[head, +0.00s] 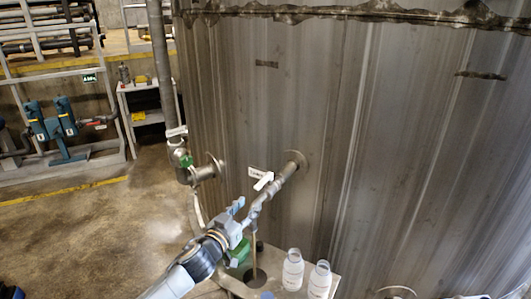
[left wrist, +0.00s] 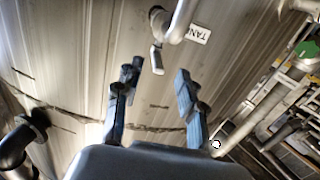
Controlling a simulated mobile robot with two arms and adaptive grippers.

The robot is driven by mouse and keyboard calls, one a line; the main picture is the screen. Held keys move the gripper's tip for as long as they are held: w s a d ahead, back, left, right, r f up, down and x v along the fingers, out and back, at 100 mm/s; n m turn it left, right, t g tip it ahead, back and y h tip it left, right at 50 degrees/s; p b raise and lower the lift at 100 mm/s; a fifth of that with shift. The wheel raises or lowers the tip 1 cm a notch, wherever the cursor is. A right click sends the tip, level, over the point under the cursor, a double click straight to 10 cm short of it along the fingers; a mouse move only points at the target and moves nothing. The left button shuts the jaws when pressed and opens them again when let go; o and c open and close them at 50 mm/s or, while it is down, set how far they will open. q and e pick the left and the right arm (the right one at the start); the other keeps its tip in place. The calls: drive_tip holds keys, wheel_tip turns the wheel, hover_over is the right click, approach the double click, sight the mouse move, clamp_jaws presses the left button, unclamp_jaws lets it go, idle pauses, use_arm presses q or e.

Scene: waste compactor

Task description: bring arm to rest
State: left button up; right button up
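My left gripper (head: 234,214) is raised in front of the large metal tank (head: 400,130), close to the sampling pipe (head: 275,185) that sticks out of its wall. In the left wrist view the gripper (left wrist: 155,80) has its two blue-grey fingers spread, with nothing between them. The sampling pipe (left wrist: 180,22) and a small pale handle (left wrist: 157,60) show beyond the fingertips. Whether a finger touches the pipe cannot be told. My right gripper is in neither view.
Two white bottles (head: 292,270) (head: 319,281) stand on a small table (head: 235,284) below the pipe. A vertical pipe (head: 162,75) with a green valve (head: 184,158) stands left of the tank. Open floor (head: 90,230) lies to the left, with a grey shelf (head: 143,115) behind it.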

use_arm(q)
drive_tip(key=s+a+f+n+g+y, duration=0.15)
drive_tip(key=s+a+f+g, duration=0.35)
drive_tip(key=s, duration=0.9)
drive_tip(key=s+a+f+g+y, duration=0.2)
drive_tip(key=s+f+g+y, duration=0.3)
drive_tip(key=s, duration=1)
drive_tip(key=s+a+f+n+g, duration=0.1)
drive_tip(key=s+a+f+g, duration=0.2)
drive_tip(key=s+f, duration=0.75)
drive_tip(key=s+f+b, duration=0.1)
drive_tip(key=s+f, duration=0.1)
drive_tip(key=f, duration=0.9)
drive_tip(key=s+f+b, duration=0.1)
drive_tip(key=s+f, duration=0.1)
drive_tip(key=f, duration=1)
drive_tip(key=s+a+f+g+b, duration=0.2)
drive_tip(key=s+a+f, duration=0.1)
drive_tip(key=s+f, duration=1.4)
wheel_tip(320, 180, down, 2)
drive_tip(key=shift+s+f+m, duration=0.1)
drive_tip(key=shift+s+m, duration=0.2)
drive_tip(key=shift+m, duration=0.05)
